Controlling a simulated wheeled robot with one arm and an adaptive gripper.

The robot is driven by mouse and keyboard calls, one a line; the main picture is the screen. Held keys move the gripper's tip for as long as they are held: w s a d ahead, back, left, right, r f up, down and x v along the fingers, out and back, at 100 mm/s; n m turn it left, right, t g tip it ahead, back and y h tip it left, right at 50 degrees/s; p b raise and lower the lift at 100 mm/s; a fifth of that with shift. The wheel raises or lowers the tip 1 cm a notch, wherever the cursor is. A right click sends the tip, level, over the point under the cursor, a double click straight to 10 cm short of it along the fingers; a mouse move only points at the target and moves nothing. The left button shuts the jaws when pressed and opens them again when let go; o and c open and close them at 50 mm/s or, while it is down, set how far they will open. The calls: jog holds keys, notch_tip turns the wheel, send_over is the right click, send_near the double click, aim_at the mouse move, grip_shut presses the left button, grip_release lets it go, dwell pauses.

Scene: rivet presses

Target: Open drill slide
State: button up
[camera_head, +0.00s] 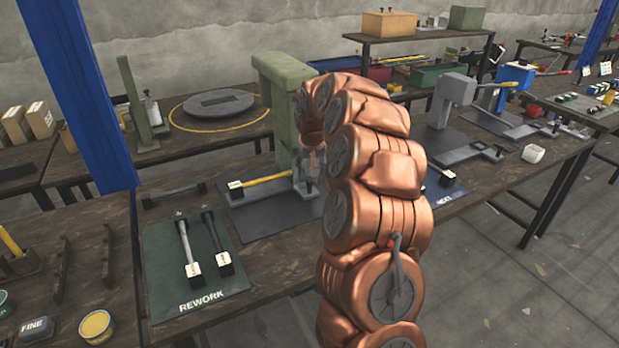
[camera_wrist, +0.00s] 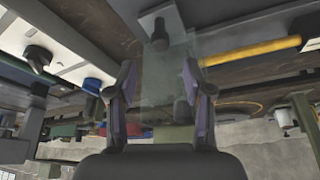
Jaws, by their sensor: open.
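The green press (camera_head: 285,85) stands on the bench, partly hidden behind my copper arm. A yellow-handled bar (camera_head: 265,181) with a white tag lies left of its grey base parts. In the wrist view the yellow bar (camera_wrist: 250,50) lies to the right of my fingers. A light grey plate with a dark knob (camera_wrist: 160,27) shows ahead of the fingertips. A translucent greenish pane shows between the fingers. My gripper (camera_wrist: 158,76) is open and holds nothing visible. In the head view my arm hides most of the gripper and slide area; I cannot tell whether they touch.
A green REWORK mat (camera_head: 160,285) with two dark-handled levers lies at left. A dark NEXT mat (camera_head: 452,194) lies right of my arm. A blue post (camera_head: 85,95) rises at left.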

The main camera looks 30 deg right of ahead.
aim_at(310, 180)
jog(key=shift+p+x, duration=0.65)
jog(key=shift+x, duration=2.45)
jog(key=shift+c, duration=0.3)
grip_shut()
